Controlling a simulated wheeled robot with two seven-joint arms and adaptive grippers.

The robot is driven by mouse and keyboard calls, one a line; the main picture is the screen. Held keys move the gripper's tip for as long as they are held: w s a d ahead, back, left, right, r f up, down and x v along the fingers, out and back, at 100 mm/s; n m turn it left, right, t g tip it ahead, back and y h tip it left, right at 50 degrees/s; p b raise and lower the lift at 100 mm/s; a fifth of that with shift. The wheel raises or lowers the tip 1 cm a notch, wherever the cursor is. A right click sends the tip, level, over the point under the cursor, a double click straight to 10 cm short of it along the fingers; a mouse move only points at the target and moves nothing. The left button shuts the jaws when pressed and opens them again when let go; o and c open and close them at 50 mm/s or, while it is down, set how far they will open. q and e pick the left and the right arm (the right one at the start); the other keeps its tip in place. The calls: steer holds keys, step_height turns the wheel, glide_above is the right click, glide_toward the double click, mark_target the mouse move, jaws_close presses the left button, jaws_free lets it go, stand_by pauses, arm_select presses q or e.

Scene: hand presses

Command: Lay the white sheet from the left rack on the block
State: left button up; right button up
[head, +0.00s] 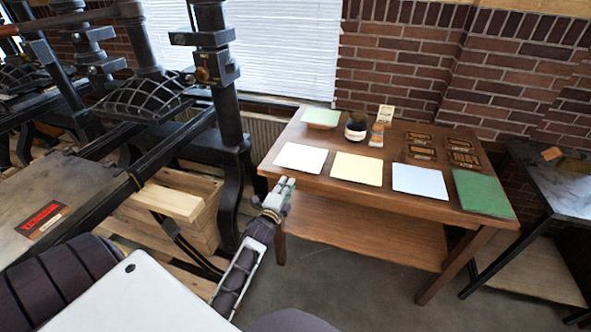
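A white sheet (300,158) lies flat at the front left of the wooden table (390,205). My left gripper (286,183) is just in front of the table's front left edge, below the white sheet in the picture and apart from it. Its fingertips look close together, but I cannot tell whether it is open or shut. No rack is clearly recognisable. My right gripper is not in view.
A cream sheet (357,168), a pale blue sheet (420,180) and a green sheet (482,193) lie along the table front. A black press (210,70) stands left.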

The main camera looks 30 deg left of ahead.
arm_select(q)
steer(key=b+x, duration=0.3)
steer(key=x, duration=0.7)
steer(key=shift+b, duration=0.35)
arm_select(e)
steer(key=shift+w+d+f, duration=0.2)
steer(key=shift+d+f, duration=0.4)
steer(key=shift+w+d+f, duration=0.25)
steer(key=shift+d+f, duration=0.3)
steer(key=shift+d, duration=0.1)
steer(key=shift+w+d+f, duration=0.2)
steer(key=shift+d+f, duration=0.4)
arm_select(q)
steer(key=shift+c, duration=0.2)
jaws_close()
steer(key=shift+r, duration=0.1)
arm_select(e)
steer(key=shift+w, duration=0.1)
